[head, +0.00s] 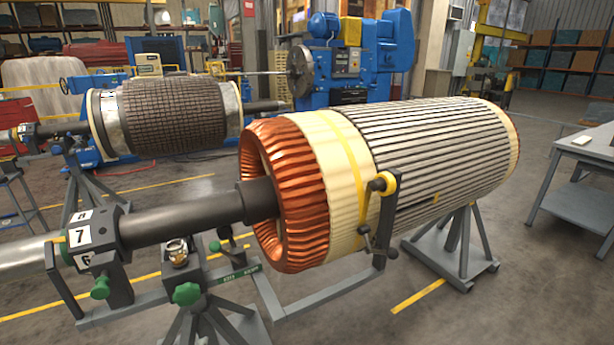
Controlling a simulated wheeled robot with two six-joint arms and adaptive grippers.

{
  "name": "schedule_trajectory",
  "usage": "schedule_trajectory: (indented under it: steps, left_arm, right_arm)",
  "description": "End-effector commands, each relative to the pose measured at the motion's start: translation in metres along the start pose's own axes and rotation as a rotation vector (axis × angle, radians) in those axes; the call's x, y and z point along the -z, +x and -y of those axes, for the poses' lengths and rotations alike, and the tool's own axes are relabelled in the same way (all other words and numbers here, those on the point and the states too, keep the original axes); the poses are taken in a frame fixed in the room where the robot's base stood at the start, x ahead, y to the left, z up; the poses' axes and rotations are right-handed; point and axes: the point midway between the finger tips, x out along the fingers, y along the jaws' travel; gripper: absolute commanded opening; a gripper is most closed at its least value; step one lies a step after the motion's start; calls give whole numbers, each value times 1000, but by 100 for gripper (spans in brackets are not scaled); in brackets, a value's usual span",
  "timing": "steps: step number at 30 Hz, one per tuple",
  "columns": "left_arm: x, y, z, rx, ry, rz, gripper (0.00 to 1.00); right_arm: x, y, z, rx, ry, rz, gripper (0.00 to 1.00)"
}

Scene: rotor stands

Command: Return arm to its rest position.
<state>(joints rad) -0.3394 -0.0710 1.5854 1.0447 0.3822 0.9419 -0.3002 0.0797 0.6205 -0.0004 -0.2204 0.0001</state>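Neither of my arms nor my grippers shows in the head view. A large rotor (440,150) with copper end windings (290,195) and a cream band lies across the middle. Grey stands (465,245) carry the rotor.
A second, darker rotor (170,113) rests on stands behind at the left. A blue machine (365,60) stands at the back. A grey table (585,150) is at the right edge. Open floor (530,290) lies at the front right. A small brass-coloured part (177,249) sits near the green knobs.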

Motion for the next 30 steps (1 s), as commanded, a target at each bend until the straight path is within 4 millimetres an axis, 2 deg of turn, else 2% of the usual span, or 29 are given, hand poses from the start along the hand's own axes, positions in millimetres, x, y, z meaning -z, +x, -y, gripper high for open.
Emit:
schedule_trajectory:
  steps: [1, 3, 5, 6, 8, 9, 11, 12, 15, 18, 21, 24, 30]
  left_arm:
    - [12, -7, 43, 96, 193, 33, 89]
    - [31, -24, 101, 232, 475, 101, 89]
    - [52, -43, 147, 347, 699, 171, 89]
    - [68, -59, 176, 422, 838, 222, 89]
    - [95, -85, 214, 535, 1036, 307, 89]
    - [115, -105, 237, 609, 1161, 370, 89]
    - [146, -138, 267, 721, 1336, 474, 89]
    - [167, -161, 284, 792, 1445, 548, 89]
    - [218, -217, 312, 954, 1673, 741, 89]
    - [260, -263, 324, 1078, 1828, 913, 89]
    - [285, -293, 327, 1153, 1917, 1035, 89]
    - [296, -307, 327, 1186, 1956, 1096, 89]
    - [298, -309, 327, 1191, 1962, 1107, 89]
  right_arm:
    - [0, 0, 0, 0, 0, 0, 40]
    - [0, 0, 0, 0, 0, 0, 40]
    - [0, 0, 0, 1, 0, 0, 40]
    - [0, 0, 0, 1, 0, 0, 40]
    - [0, 0, 1, 1, 0, 0, 40]
    - [0, 0, 1, 1, 0, 0, 40]
    - [0, 0, 1, 1, 0, 0, 40]
    - [0, 0, 1, 1, 1, 0, 40]
    - [0, 0, 1, 1, 1, 0, 40]
    - [0, 0, 1, 1, 1, 0, 40]
    - [0, 0, 1, 1, 1, 0, 40]
    - [0, 0, 1, 1, 1, 0, 40]
    - [0, 0, 1, 1, 1, 0, 40]
